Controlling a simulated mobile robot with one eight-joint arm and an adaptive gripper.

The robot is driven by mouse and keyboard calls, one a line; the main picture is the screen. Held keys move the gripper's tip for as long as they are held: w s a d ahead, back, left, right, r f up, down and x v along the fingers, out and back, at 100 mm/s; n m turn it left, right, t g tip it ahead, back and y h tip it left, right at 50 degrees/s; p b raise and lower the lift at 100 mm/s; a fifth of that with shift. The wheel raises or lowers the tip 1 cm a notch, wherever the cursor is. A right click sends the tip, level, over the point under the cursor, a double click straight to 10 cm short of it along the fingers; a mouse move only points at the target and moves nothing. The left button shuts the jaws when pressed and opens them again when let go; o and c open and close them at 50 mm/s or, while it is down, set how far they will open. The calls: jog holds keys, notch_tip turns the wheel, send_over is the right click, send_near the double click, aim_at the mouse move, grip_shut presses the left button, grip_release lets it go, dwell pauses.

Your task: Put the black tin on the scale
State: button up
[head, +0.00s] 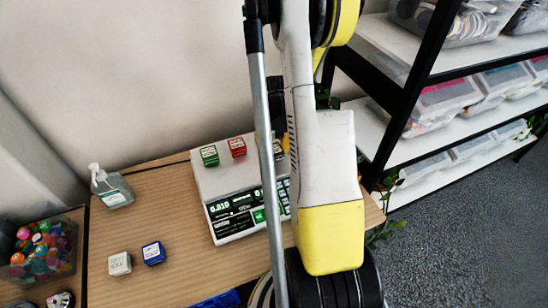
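The scale (225,178) stands on the wooden table, with a white top and a lit front display that seems to read 0.810. A green tin (209,155) and a red tin (237,147) sit on its top. A dark tin with a pale label (279,150) shows at the scale's right side, partly hidden behind my arm. It may be the black tin, and it appears to be on the scale top. My gripper is not in view; my arm covers the scale's right part.
A white tin (119,264) and a blue tin (153,253) stand on the table (190,275) in front of the scale. A pump bottle (111,187) stands at the back left. A bin of colourful balls (42,248) is at the far left. Shelves (440,115) stand at the right.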

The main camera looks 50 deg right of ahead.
aim_at(274, 149)
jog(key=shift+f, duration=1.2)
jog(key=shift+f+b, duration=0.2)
jog(key=shift+b, duration=0.25)
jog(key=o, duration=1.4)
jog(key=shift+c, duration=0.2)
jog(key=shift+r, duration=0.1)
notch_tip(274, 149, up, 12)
jog(key=p, duration=0.4)
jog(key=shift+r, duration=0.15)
